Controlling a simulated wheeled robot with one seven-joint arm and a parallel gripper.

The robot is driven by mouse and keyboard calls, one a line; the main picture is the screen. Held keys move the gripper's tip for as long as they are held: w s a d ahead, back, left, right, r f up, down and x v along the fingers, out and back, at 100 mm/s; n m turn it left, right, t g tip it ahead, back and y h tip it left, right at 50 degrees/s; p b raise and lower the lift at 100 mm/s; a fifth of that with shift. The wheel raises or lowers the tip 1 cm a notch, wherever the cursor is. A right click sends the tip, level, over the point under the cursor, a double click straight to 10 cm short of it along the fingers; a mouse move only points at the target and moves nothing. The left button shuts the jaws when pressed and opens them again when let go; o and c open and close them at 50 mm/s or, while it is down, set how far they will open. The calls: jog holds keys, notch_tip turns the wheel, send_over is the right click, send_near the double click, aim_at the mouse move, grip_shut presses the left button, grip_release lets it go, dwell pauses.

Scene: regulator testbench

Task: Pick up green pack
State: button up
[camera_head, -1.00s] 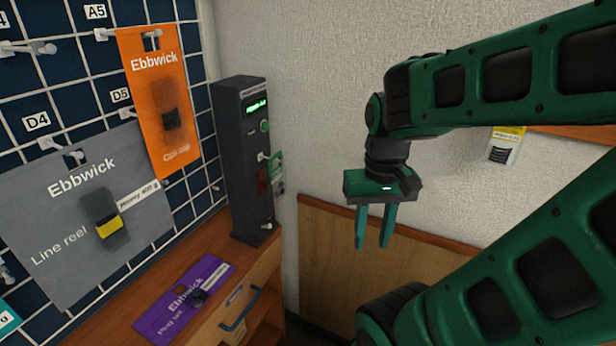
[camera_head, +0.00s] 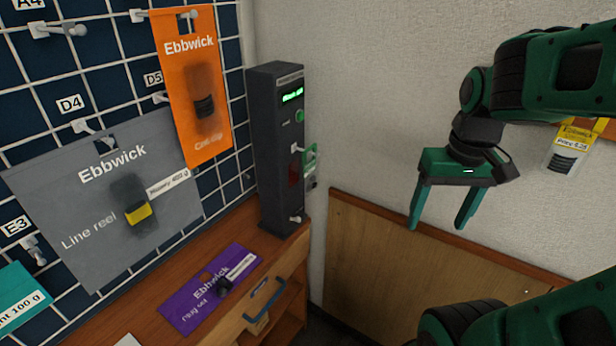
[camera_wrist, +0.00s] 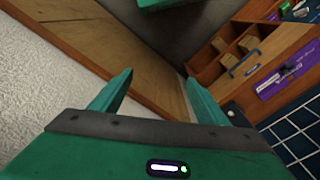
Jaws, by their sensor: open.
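My gripper (camera_head: 438,226) is open and empty in the head view, pointing down in front of the white wall, well to the right of the pegboard. In the wrist view its two fingers (camera_wrist: 158,78) stand wide apart with nothing between them. A teal-green pack (camera_head: 20,302) with a white label ending in "100 g" shows at the lower left edge of the head view, partly cut off. My gripper is far from it. A small green item (camera_head: 310,158) also shows at the side of the dark device; I cannot tell what it is.
The pegboard (camera_head: 88,14) holds a grey line reel pack (camera_head: 75,225) and an orange pack (camera_head: 218,130). A purple pack (camera_head: 195,308) lies on the wooden counter (camera_head: 150,315) by the dark device (camera_head: 275,180). A yellow-topped tag (camera_head: 570,150) is at right. Space around my gripper looks free.

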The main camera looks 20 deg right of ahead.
aim_at(312, 152)
jog(key=w+a+r+n+t+y, duration=0.1)
jog(key=w+a+r+n, duration=0.1)
jog(key=w+a, duration=0.3)
jog(key=w+a+r+n+t, duration=0.1)
jog(key=w+a+n, duration=0.4)
jog(key=w, duration=0.6)
jog(key=w+a+r+n+y, duration=0.1)
jog(key=w+a+r+n, duration=0.3)
jog(key=w, duration=0.4)
jog(key=shift+a+t+y, duration=0.3)
jog(key=shift+a+t, duration=0.1)
jog(key=shift+a, duration=0.15)
jog(key=x, duration=0.4)
jog(key=shift+w+a, duration=0.3)
jog(key=shift+a, duration=0.1)
jog(key=shift+x, duration=3.25)
jog(key=shift+d, duration=0.1)
jog(key=c, duration=1.2)
jog(key=shift+c, duration=0.2)
